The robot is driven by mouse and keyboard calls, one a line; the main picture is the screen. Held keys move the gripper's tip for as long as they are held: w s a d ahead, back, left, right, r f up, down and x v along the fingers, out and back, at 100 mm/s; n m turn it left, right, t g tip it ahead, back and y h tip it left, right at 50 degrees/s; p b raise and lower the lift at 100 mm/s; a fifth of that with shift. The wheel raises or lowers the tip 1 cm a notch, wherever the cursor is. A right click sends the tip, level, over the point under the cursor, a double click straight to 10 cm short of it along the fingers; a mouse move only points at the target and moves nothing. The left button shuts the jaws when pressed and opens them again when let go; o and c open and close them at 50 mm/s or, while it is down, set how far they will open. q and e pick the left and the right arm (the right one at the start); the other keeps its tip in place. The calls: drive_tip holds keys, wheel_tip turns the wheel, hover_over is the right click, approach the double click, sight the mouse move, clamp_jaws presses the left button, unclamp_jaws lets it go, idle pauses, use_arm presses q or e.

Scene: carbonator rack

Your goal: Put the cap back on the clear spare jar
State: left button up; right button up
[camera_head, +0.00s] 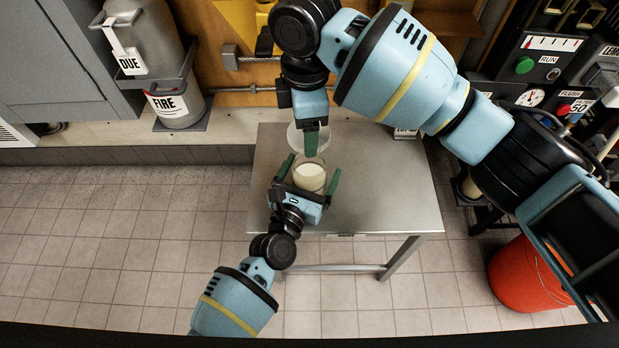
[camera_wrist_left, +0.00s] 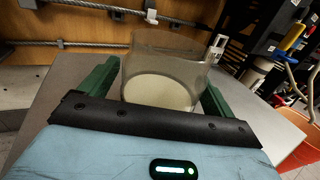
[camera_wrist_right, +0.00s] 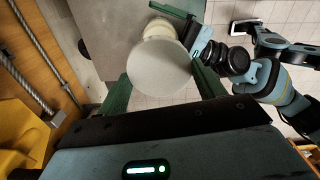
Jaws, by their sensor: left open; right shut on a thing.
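The clear jar (camera_head: 309,177) stands on the metal table with pale cream contents low inside. It also shows in the left wrist view (camera_wrist_left: 165,65), with its top uncovered. My left gripper (camera_head: 308,180) is open, with one green finger on each side of the jar. My right gripper (camera_head: 311,142) reaches in from the far side and is shut on the round, translucent cap (camera_wrist_right: 160,68). In the head view the cap (camera_head: 296,140) is just beyond the jar, partly hidden by a green finger. Its exact height above the jar is hard to tell.
The metal table (camera_head: 390,190) is bare on its right side. A cylinder marked FIRE (camera_head: 172,105) stands at the back left, a panel with a green button (camera_head: 525,65) at the right. A red bucket (camera_head: 525,275) stands on the floor at the right.

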use_arm(q)
drive_tip(key=c, duration=1.5)
drive_tip(key=shift+o, duration=0.2)
use_arm(e)
drive_tip(key=shift+f, duration=2.5)
drive_tip(key=shift+f, duration=0.15)
drive_tip(key=shift+f, duration=0.75)
drive_tip(key=shift+f, duration=0.55)
